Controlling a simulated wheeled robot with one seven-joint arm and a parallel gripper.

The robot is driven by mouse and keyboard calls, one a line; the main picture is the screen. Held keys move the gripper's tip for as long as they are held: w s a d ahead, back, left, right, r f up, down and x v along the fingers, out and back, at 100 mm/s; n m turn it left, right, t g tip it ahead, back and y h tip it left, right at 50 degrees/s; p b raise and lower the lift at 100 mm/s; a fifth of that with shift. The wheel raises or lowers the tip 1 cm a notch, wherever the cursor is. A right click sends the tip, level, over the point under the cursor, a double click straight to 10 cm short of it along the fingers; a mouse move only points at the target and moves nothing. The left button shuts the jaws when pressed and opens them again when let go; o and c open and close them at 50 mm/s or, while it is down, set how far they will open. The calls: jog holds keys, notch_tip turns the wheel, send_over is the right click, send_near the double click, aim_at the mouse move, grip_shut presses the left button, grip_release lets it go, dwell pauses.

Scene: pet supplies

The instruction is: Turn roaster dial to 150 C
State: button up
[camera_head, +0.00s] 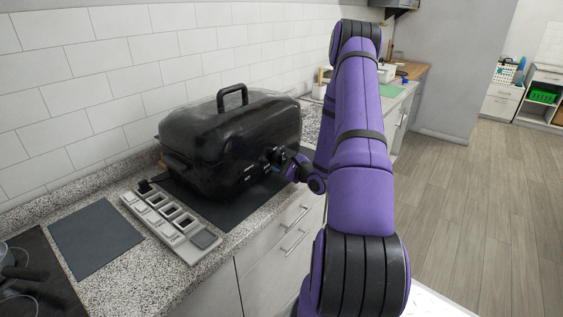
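A black roaster (235,130) with a domed lid and a top handle stands on a dark mat on the granite counter, against the tiled wall. Its control side faces right, toward my arm. My gripper (277,158) is at that side, at or very near the dial area, where small pale markings show. The dial itself is mostly hidden by the gripper, and I cannot read its setting. The fingers are dark and small against the black roaster, so I cannot tell whether they are open or shut, or touching the dial.
A pale tray with several compartments (187,237) lies in front of the roaster. A dark grey mat (95,236) and a black hob (40,285) are at the left. Drawers (290,236) are below the counter. The wooden floor (480,215) at the right is clear.

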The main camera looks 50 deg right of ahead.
jog(key=c, duration=0.9)
